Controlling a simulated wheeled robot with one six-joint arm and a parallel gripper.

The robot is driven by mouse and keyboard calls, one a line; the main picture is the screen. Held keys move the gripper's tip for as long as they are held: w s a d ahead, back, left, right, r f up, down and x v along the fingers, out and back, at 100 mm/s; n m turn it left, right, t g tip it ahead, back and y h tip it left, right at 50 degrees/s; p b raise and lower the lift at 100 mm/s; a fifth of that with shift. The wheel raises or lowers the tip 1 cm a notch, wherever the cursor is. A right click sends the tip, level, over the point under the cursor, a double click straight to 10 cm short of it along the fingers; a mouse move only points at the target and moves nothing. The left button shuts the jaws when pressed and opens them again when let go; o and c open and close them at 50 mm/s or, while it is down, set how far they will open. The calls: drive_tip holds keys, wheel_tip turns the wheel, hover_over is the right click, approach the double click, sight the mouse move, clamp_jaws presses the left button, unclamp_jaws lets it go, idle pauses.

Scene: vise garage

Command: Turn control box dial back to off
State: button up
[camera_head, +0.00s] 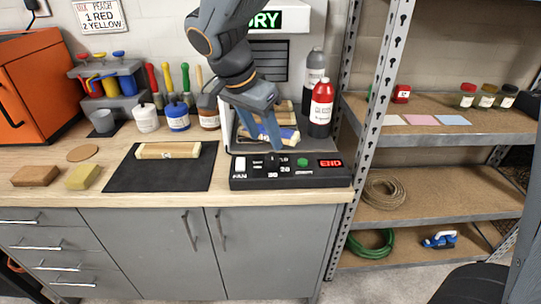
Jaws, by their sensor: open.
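The black control box (325,180) sits at the front right of the workbench. It has a white switch at its left end, small white markings, a green button (303,162) and a red display (330,163) reading END. The dial seems to be in the dark area left of the green button; it is too small to tell its setting. My gripper (268,143) is open, pointing down just above and behind the box's left half, with its blue fingers apart. Nothing shows held between them.
Behind my gripper is a grey drying unit with a lit DRY sign (265,20) and wooden pieces inside. Red (321,108) and grey bottles stand right of it. A wooden block (168,150) lies on a black mat (135,178). A metal shelf post (370,130) rises at right.

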sight(272, 156)
drive_tip(key=p+x, duration=0.1)
drive_tip(key=x, duration=0.6)
drive_tip(key=shift+w+a+f, duration=0.1)
drive_tip(key=shift+w+f, duration=0.1)
drive_tip(key=shift+w, duration=0.05)
drive_tip(key=c, duration=1)
